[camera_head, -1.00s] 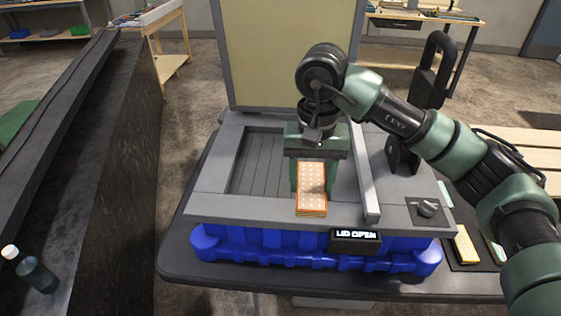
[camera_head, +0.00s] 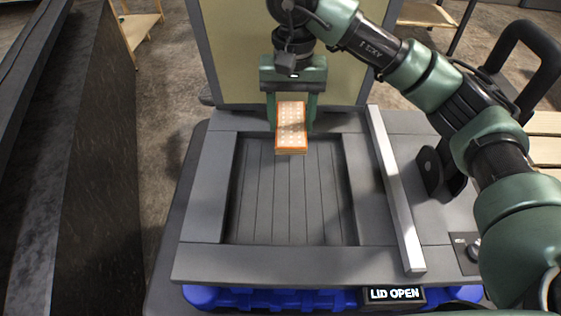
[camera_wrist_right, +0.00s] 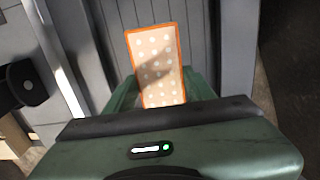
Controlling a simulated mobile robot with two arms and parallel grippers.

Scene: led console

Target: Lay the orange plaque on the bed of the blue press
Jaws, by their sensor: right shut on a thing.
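The orange plaque (camera_head: 291,127) has a pale dotted face and an orange rim. My right gripper (camera_head: 291,118) is shut on it and holds it over the far part of the press bed (camera_head: 290,200), a recessed slatted grey floor. The plaque also shows between the fingers in the right wrist view (camera_wrist_right: 157,65). I cannot tell how high it is above the bed. The blue press (camera_head: 250,297) has a grey top frame, a raised lid behind and a display reading "LID OPEN" (camera_head: 394,294). My left gripper is not in view.
The raised lid (camera_head: 240,60) stands behind the bed. A pale bar (camera_head: 395,190) runs along the right side of the bed, and a black handle (camera_head: 530,60) stands further right. A dark counter (camera_head: 90,170) is at the left. The bed is empty.

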